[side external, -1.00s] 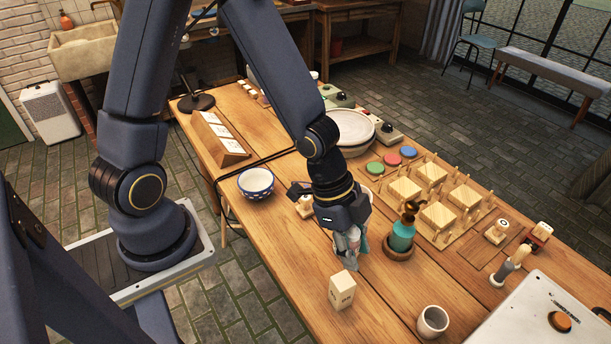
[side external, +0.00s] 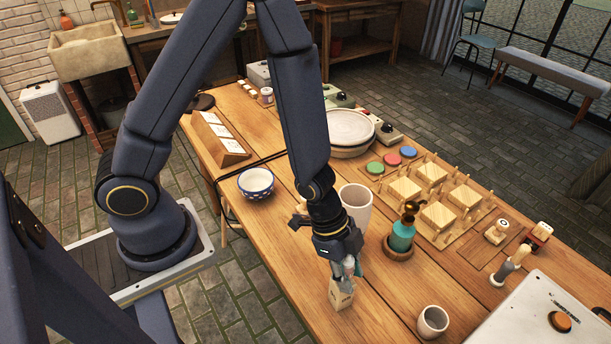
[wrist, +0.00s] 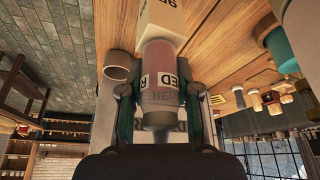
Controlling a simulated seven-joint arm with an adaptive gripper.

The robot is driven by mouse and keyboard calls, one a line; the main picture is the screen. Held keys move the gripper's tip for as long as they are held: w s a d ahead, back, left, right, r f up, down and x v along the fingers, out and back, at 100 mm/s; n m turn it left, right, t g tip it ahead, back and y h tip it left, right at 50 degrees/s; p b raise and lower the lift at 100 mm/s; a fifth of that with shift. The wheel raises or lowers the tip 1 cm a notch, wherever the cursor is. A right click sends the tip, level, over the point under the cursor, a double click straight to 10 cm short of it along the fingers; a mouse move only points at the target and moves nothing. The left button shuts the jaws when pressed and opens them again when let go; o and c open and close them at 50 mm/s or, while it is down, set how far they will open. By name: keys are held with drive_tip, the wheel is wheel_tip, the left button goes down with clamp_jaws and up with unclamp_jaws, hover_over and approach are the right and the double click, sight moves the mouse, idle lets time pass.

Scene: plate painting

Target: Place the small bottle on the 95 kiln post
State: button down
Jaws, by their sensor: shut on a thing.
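The small bottle (wrist: 160,80), reddish with a white label reading RED, is between the two fingers of my gripper (wrist: 160,96) in the wrist view. My gripper is shut on it. The kiln post (wrist: 160,17), a pale block marked with a number partly cut off by the frame, lies just beyond the bottle's end. I cannot tell whether bottle and post touch.
A teal pump bottle (side external: 402,237) stands right of my gripper, and a tall pale vessel (side external: 356,206) stands behind it. A small grey cup (side external: 432,321) is at front right. A blue spotted bowl (side external: 256,183) is at back left. The table left of the post is clear.

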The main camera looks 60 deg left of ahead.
drive_tip(key=shift+f, duration=0.15)
drive_tip(key=c, duration=0.8)
unclamp_jaws()
drive_tip(key=shift+v, duration=5.95)
drive_tip(key=a+r+n+y, duration=0.4)
drive_tip(key=a+n+y, duration=0.25)
drive_tip(key=a, duration=0.65)
drive_tip(key=s+r+n+t, duration=0.1)
drive_tip(key=s+r+n, duration=0.1)
drive_tip(key=r, duration=0.2)
drive_tip(key=s+a+r+n+t+h, duration=0.1)
drive_tip(key=s+r+n, duration=0.1)
drive_tip(key=r, duration=0.2)
drive_tip(key=s+r+n+t+h, duration=0.1)
drive_tip(key=s+r+n, duration=0.1)
drive_tip(key=r, duration=0.3)
drive_tip(key=shift+a+n+t, duration=0.3)
drive_tip(key=shift+n+t, duration=0.1)
drive_tip(key=shift+n, duration=0.05)
